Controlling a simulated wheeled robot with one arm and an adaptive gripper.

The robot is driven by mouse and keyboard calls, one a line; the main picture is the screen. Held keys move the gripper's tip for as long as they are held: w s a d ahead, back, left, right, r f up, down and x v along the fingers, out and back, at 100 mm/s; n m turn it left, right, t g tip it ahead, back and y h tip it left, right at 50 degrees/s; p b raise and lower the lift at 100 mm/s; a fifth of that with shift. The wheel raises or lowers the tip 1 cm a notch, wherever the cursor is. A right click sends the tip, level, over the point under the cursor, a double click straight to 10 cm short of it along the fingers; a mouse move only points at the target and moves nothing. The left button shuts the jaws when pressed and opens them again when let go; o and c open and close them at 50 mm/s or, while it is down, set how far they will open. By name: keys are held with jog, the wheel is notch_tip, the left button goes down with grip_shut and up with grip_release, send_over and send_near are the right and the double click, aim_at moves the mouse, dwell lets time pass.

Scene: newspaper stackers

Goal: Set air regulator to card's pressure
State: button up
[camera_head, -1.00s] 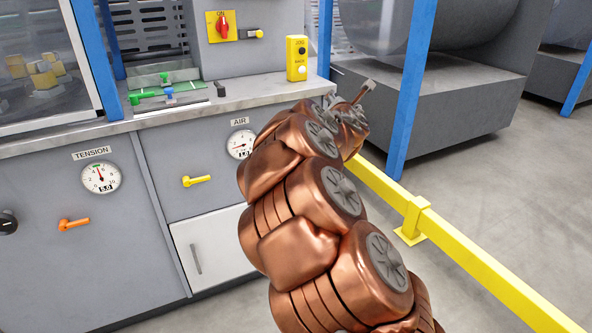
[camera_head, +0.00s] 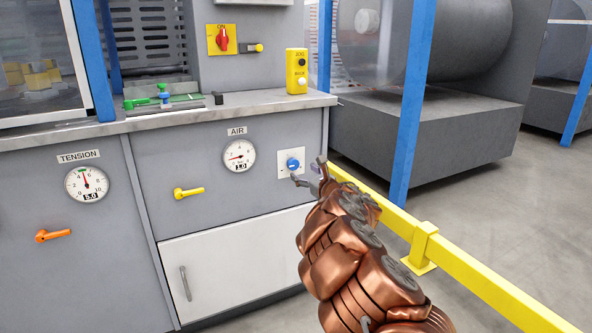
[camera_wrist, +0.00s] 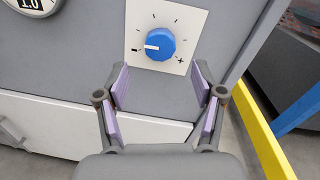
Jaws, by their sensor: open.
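The blue regulator knob (camera_head: 293,165) sits on a white plate on the grey cabinet front, right of the AIR gauge (camera_head: 239,157). In the wrist view the knob (camera_wrist: 160,43) has a white pointer line directed left, close to the minus mark; the plus mark is at lower right. The AIR gauge's display reads 1.0, and its corner also shows in the wrist view (camera_wrist: 31,5). My gripper (camera_head: 308,171) is open and empty in front of the knob, apart from it; in the wrist view its fingers (camera_wrist: 159,86) lie below the knob. I cannot make out a pressure card.
A yellow lever (camera_head: 189,192) is below the AIR gauge. The TENSION gauge (camera_head: 87,184) reads 5.0, with an orange lever (camera_head: 53,235) below. A yellow rail (camera_head: 470,261) and blue post (camera_head: 413,105) stand to the right. A yellow button box (camera_head: 297,70) stands on the counter.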

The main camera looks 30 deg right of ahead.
aim_at(295, 166)
jog(key=shift+w+f+b, duration=0.1)
jog(key=shift+w+b, duration=0.3)
jog(key=shift+w, duration=2)
jog(key=shift+w+d, duration=0.1)
jog(key=shift+w, duration=0.45)
jog(key=shift+c, duration=0.3)
jog(key=c, duration=1.1)
